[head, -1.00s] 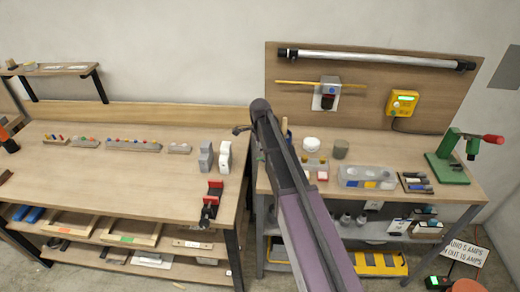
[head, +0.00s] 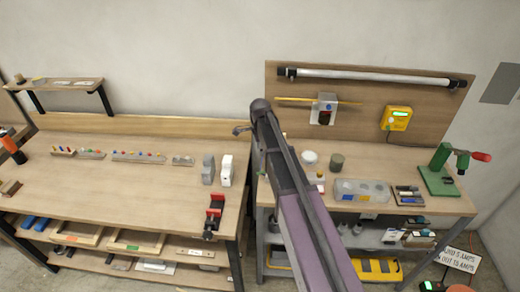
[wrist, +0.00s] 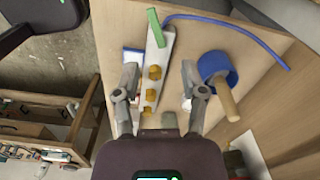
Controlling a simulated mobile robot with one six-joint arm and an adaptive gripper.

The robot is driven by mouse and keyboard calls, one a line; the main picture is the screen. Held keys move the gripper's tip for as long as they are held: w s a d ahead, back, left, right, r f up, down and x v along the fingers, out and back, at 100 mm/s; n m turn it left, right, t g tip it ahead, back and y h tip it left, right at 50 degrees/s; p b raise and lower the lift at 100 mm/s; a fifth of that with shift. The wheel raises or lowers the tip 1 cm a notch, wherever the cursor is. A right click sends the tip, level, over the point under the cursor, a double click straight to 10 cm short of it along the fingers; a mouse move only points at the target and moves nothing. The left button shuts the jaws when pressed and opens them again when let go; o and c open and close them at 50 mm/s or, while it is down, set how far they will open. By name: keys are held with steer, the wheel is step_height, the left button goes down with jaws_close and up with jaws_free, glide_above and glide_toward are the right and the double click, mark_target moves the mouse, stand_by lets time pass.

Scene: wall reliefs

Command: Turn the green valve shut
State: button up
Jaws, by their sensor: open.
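A green lever (wrist: 156,28), which looks like the valve's handle, sits at the far end of a pale strip (wrist: 152,95) in the wrist view. It points roughly along the strip, slightly tilted. Several brass-coloured fittings (wrist: 153,73) line the strip below it, and a blue hose (wrist: 235,27) runs right from near the lever. My gripper (wrist: 160,82) is open, its fingers on either side of the strip's lower part. The lever lies ahead of the fingertips, apart from them. The head view does not clearly show the valve; my arm covers the middle there.
A blue holder (wrist: 212,65) with a wooden handle (wrist: 226,100) stands right of my fingers. The right bench (head: 290,190) carries a green press (head: 440,175) and a clear box (head: 362,190). The left bench (head: 110,190) has a red vise (head: 215,212) near its right edge.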

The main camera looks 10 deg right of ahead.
steer(key=s+d+f+n+b, duration=0.1)
steer(key=s+f+n+b, duration=0.7)
steer(key=s, duration=0.5)
steer(key=s+d+f+n+b, duration=0.1)
steer(key=s+f+n+b, duration=0.8)
steer(key=s, duration=0.3)
steer(key=shift+s+n+b, duration=0.3)
steer(key=shift+s+n, duration=0.1)
steer(key=shift+n, duration=0.3)
steer(key=shift+a, duration=0.1)
stand_by(0.5)
